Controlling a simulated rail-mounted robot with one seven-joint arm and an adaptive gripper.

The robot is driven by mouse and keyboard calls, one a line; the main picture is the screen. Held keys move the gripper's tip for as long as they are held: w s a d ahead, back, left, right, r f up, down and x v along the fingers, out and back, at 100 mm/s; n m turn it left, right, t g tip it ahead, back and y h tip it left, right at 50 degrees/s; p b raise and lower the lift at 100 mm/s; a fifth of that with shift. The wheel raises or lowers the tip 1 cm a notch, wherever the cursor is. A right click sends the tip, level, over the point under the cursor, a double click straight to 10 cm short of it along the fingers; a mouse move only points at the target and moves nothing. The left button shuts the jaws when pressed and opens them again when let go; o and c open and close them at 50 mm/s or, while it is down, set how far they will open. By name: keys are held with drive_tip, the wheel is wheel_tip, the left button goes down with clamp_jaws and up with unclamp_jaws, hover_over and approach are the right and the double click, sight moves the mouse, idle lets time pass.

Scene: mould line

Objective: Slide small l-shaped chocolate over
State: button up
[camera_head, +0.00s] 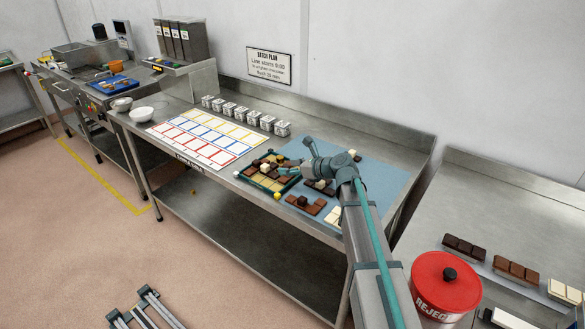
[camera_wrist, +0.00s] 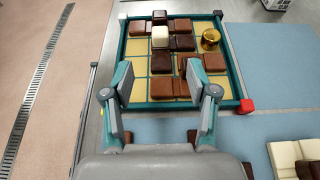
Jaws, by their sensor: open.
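A teal-framed tray (camera_wrist: 235,75) with a yellow grid lies ahead of my gripper (camera_wrist: 160,82). My gripper is open and empty, its fingers over the near part of the tray. Milk-brown chocolate squares (camera_wrist: 170,88) show between the fingers, and dark squares (camera_wrist: 162,62) lie just beyond them. A white square (camera_wrist: 160,37) sits among dark ones farther back. I cannot tell for sure which squares form the small L-shaped chocolate. In the head view, the tray (camera_head: 262,184) is partly hidden by my arm.
A gold cup-like piece (camera_wrist: 210,39) stands at the tray's right, and a red cube (camera_wrist: 246,106) at its near right corner. Loose chocolates (camera_head: 305,204) lie on the blue mat (camera_head: 382,178). A grid sheet (camera_head: 205,137) and several small blocks (camera_head: 242,113) are left. A red reject bin (camera_head: 440,285) stands right.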

sight(268, 166)
drive_tip(key=p+x, duration=0.2)
drive_tip(key=x, duration=0.8)
drive_tip(key=shift+w+a+f, duration=0.1)
drive_tip(key=shift+w+a, duration=0.15)
clamp_jaws()
drive_tip(key=shift+s+a+p, duration=0.4)
drive_tip(key=shift+s+a, duration=0.25)
drive_tip(key=shift+s, duration=0.2)
drive_tip(key=shift+s+a+p, duration=0.35)
drive_tip(key=shift+s+a, duration=0.35)
drive_tip(key=shift+s, duration=0.2)
